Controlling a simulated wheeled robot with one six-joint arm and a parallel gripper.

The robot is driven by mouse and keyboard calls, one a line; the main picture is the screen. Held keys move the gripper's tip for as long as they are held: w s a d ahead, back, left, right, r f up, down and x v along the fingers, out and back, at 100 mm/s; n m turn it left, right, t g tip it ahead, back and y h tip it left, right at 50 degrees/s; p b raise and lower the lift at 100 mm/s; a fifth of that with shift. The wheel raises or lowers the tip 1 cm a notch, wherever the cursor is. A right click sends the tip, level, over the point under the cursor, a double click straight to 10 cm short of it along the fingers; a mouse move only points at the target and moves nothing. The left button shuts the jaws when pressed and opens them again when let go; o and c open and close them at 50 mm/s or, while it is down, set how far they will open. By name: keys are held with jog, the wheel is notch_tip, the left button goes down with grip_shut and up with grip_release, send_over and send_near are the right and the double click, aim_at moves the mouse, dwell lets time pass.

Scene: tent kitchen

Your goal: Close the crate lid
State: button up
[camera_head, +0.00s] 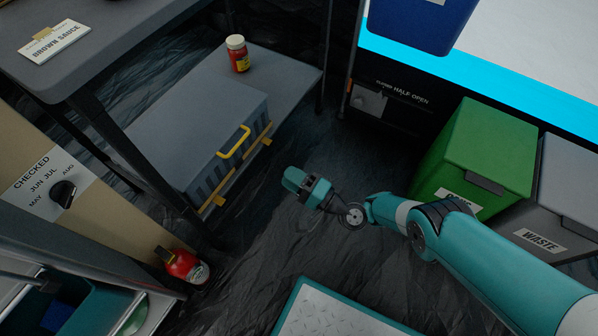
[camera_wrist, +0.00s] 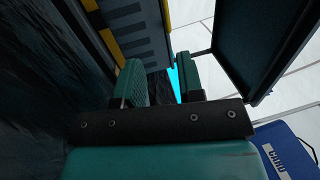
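The grey crate (camera_head: 205,140) sits on the lower shelf at the left in the head view. Its flat grey lid lies down over the top, and I see no clear gap under it. A yellow handle (camera_head: 234,142) stands out at the front edge. A ribbed grey side with a yellow strip, likely the crate (camera_wrist: 130,28), shows at the top of the wrist view. My gripper (camera_head: 296,181) is to the right of the crate, apart from the handle, above the dark floor. In the wrist view my gripper (camera_wrist: 161,82) has its two fingers apart with nothing between them.
A red jar (camera_head: 238,55) stands on the shelf behind the crate. The table (camera_head: 110,30) with its legs overhangs the left. A green bin (camera_head: 475,155) and a grey waste bin (camera_head: 570,185) stand at the right. A red bottle (camera_head: 183,266) is at the lower left.

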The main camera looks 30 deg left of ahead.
jog(key=shift+d+f+p, duration=0.25)
jog(key=shift+d+p, duration=0.15)
jog(key=shift+d, duration=0.6)
